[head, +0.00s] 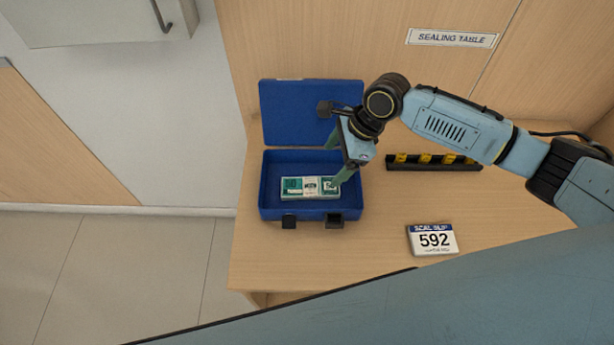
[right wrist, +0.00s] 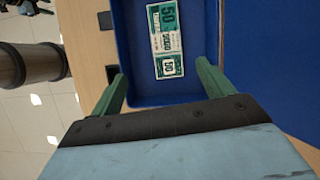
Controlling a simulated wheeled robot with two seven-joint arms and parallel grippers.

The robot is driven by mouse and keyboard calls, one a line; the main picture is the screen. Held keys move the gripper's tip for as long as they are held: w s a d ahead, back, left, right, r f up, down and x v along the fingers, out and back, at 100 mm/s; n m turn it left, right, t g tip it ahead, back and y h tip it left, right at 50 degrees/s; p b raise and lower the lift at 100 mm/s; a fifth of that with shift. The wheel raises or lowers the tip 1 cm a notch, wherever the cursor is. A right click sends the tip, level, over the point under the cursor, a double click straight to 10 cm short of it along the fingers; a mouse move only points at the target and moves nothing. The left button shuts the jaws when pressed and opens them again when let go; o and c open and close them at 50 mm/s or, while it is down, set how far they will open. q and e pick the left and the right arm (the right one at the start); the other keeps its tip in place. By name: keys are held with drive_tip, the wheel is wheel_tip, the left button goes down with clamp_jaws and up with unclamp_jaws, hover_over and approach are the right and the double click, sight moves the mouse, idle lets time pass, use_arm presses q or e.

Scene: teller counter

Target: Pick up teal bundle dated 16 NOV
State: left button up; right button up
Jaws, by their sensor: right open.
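A teal bundle (head: 293,188) with a pale band and the number 50 lies flat in an open blue box (head: 270,208) on the wooden table. The date on its band is too small to read. It also shows in the right wrist view (right wrist: 166,38), between and beyond the fingers. My right gripper (head: 337,165) is open and empty, with its green fingers over the right part of the box; one finger overlaps the bundle's right end in the head view. In the right wrist view the gripper (right wrist: 165,88) has its fingers spread wide. My left gripper is not in view.
The box's blue lid (head: 290,105) stands open at the back. A black rack with yellow pieces (head: 425,164) is right of the box. A card reading 592 (head: 433,240) lies at the front right. A SEALING TABLE sign (head: 451,38) is on the back panel.

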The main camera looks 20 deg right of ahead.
drive_tip(key=m+b, duration=0.1)
approach(312, 186)
drive_tip(key=shift+s+x, duration=0.2)
drive_tip(key=shift+x, duration=0.85)
drive_tip(key=b+x, duration=0.1)
drive_tip(key=x, duration=0.4)
drive_tip(key=shift+w+a+f+b, duration=0.1)
drive_tip(key=shift+w+f+b, duration=0.05)
drive_tip(key=shift+f+b, duration=0.15)
drive_tip(key=shift+a+f, duration=0.15)
drive_tip(key=shift+f, duration=0.15)
drive_tip(key=c, duration=1.1)
